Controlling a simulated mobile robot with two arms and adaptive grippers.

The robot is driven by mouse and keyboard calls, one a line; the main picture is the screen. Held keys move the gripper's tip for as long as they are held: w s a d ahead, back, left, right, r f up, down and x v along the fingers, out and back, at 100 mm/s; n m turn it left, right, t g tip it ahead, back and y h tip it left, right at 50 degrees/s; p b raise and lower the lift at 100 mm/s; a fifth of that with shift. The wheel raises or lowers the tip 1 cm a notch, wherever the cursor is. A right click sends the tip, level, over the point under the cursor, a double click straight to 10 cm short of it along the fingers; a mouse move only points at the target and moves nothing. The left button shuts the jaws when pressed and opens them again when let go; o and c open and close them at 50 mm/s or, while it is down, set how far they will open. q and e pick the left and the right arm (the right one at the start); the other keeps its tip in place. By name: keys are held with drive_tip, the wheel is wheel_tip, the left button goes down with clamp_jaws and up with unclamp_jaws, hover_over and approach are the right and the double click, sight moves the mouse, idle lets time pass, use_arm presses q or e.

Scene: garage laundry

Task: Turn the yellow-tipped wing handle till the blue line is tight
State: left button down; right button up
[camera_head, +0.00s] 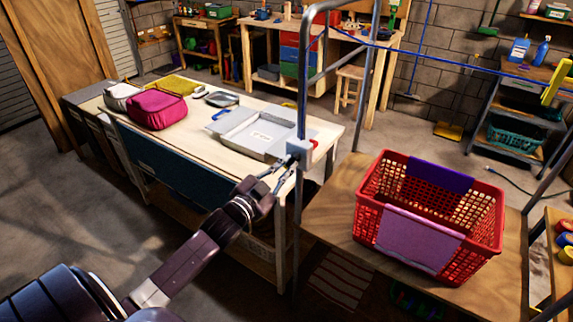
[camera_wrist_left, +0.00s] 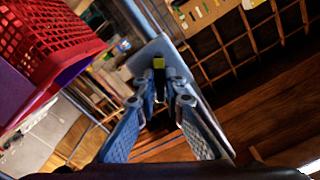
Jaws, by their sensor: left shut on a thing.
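A pale box (camera_head: 299,150) is fixed to the grey post, and its light plate (camera_wrist_left: 158,48) shows in the left wrist view. The wing handle (camera_wrist_left: 159,64) stands out from this plate, dark with a yellow tip. My left gripper (camera_head: 280,172) reaches the box from the lower left. In the left wrist view its fingers (camera_wrist_left: 162,97) are shut on the wing handle, one on each side; they partly hide it. The blue line (camera_head: 440,56) runs from the post top to the right edge. I cannot tell how tight it is. My right gripper is not in view.
A red basket (camera_head: 481,235) with purple and pink cloths stands on a wooden table (camera_head: 325,208) right of the post (camera_head: 297,220). A long bench (camera_head: 190,117) behind holds a grey tray (camera_head: 237,140) and a magenta bag (camera_head: 157,109).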

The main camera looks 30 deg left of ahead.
use_arm(q)
drive_tip(key=m, duration=0.5)
drive_tip(key=shift+m, duration=0.4)
drive_tip(key=m, duration=0.5)
drive_tip(key=shift+m, duration=0.3)
drive_tip(key=c, duration=2)
unclamp_jaws()
drive_tip(key=s, duration=1.2)
